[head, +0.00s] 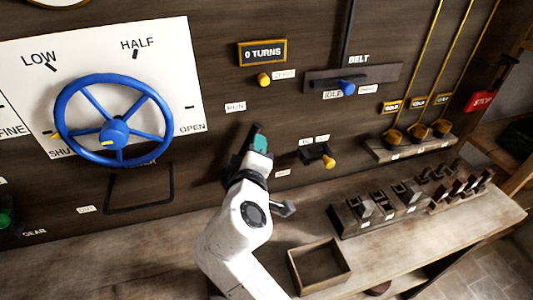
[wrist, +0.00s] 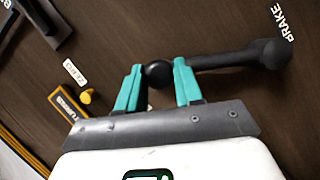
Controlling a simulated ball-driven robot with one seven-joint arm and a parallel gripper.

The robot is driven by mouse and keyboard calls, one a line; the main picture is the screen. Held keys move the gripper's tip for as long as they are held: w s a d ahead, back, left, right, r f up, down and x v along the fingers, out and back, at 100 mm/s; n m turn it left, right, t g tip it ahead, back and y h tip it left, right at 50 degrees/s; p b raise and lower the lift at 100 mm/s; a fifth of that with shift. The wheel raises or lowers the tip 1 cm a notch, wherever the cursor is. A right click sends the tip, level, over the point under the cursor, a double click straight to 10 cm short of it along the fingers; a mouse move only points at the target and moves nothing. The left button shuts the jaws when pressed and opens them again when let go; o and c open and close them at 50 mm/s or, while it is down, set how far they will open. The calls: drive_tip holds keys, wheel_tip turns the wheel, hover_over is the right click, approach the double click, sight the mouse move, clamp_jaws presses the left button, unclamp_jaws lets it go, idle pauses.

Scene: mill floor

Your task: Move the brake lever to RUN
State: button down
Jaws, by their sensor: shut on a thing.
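The brake lever (wrist: 225,60) is a black bar with a round black knob at one end. In the wrist view it runs from the knob to a thick pivot beside the BRAKE label (wrist: 284,22). My gripper (wrist: 158,66) has its two teal fingers closed on either side of the knob. In the head view my gripper (head: 258,141) is at the wall panel, just below and right of the RUN label (head: 235,106). My arm hides most of the lever there.
A blue handwheel (head: 112,131) is left of my gripper. A yellow peg (head: 264,79) sits above, and a yellow-knobbed lever (head: 327,161) is to the right. The bench below holds an open wooden tray (head: 291,268) and a block rack (head: 350,225).

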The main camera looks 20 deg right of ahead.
drive_tip(key=shift+a+r+n+h, duration=0.2)
drive_tip(key=shift+a+n, duration=0.1)
drive_tip(key=shift+a, duration=0.2)
drive_tip(key=shift+a+r+n+h, duration=0.1)
drive_tip(key=shift+a+r+n, duration=0.15)
drive_tip(key=shift+a, duration=0.2)
drive_tip(key=c, duration=0.8)
unclamp_jaws()
drive_tip(key=shift+a+f, duration=0.1)
drive_tip(key=shift+o, duration=0.2)
drive_tip(key=b+v, duration=0.2)
drive_tip(key=v, duration=0.8)
drive_tip(key=shift+s+f, duration=0.15)
drive_tip(key=shift+s, duration=0.25)
